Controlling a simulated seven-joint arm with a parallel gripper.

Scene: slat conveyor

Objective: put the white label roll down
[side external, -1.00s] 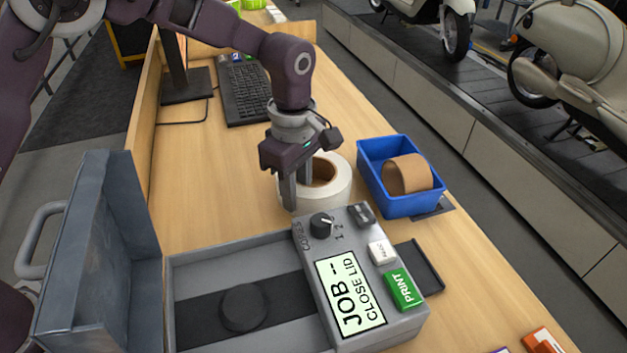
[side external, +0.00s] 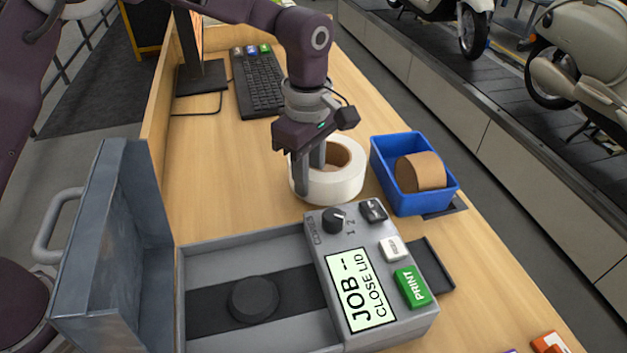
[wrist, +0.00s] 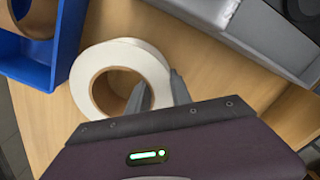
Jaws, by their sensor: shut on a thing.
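The white label roll (side external: 346,188), with a brown core, is upright on its axis with its hole facing up, between the printer and the blue bin. My gripper (side external: 309,190) is shut on the left part of its ring, one finger in the hole and one outside. In the wrist view the roll (wrist: 96,58) shows beside the bin, with my gripper (wrist: 160,88) pinching its near right wall. I cannot tell whether its underside touches the wooden table (side external: 230,190) or hangs just above it.
The blue bin (side external: 440,199) with a brown roll (side external: 424,173) inside stands close on the right. The grey label printer (side external: 312,222), lid (side external: 100,250) open, is in front, its display reading CLOSE LID. A keyboard (side external: 258,85) lies behind. Bare table is left of the roll.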

